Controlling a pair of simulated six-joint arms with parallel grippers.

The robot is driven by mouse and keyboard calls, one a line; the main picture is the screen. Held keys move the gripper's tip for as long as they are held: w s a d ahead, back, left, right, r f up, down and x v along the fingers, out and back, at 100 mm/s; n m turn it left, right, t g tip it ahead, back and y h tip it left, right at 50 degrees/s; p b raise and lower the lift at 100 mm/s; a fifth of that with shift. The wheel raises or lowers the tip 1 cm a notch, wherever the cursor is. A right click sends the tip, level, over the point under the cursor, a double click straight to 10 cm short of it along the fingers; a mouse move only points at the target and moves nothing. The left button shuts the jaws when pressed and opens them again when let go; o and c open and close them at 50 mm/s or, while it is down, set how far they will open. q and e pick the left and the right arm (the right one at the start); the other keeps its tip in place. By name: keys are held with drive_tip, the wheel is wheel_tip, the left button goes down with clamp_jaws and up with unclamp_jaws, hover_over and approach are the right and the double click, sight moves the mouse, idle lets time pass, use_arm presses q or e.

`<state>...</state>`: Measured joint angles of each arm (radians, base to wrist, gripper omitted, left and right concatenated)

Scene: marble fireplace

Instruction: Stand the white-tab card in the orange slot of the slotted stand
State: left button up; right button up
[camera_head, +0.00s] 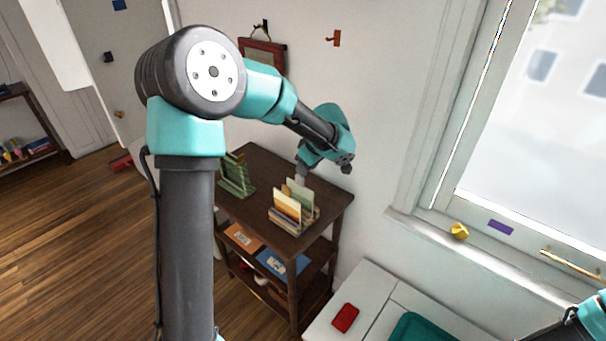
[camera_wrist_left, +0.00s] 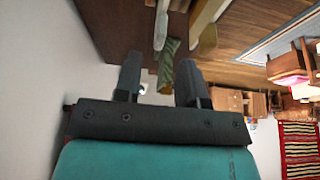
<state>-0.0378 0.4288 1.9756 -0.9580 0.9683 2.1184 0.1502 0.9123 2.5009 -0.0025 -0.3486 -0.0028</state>
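A light wooden slotted stand (camera_head: 291,228) holds several upright cards (camera_head: 287,205) in cream, orange and pale green on a small dark table. A green stand (camera_head: 236,176) with upright plates is farther left on the same table. I cannot tell which card has the white tab or which slot is orange. My left gripper (camera_head: 301,174) hangs just above and behind the cards. In the left wrist view its fingers (camera_wrist_left: 158,82) are apart, with no card visibly clamped; a green patterned strip (camera_wrist_left: 167,62) shows beyond them. My right gripper is out of view.
The dark table (camera_head: 330,197) stands against the wall, with an orange and a blue item (camera_head: 284,266) on its lower shelf. A white cabinet top (camera_head: 372,287) at lower right bears a red object (camera_head: 345,318). The window sill holds a yellow object (camera_head: 459,231).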

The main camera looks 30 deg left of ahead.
use_arm(q)
drive_tip(key=v, duration=0.6)
idle(0.5)
drive_tip(key=s+d+f+m+h, duration=0.2)
drive_tip(key=s+d+f+m, duration=0.1)
drive_tip(key=f, duration=0.5)
drive_tip(key=s+d+f+m+g+h, duration=0.1)
drive_tip(key=s+d+f+m+h, duration=0.15)
drive_tip(key=f, duration=0.65)
drive_tip(key=s+d+f+m+h, duration=0.2)
drive_tip(key=s+d+f+m, duration=0.15)
drive_tip(key=f, duration=0.45)
drive_tip(key=s+d+f+m+t+h, duration=0.1)
drive_tip(key=s+f+m, duration=0.4)
drive_tip(key=s+f, duration=0.8)
drive_tip(key=shift+s+d+f+m+h, duration=0.35)
drive_tip(key=shift+s+d+f, duration=0.1)
drive_tip(key=shift+d, duration=0.45)
drive_tip(key=shift+a, duration=0.1)
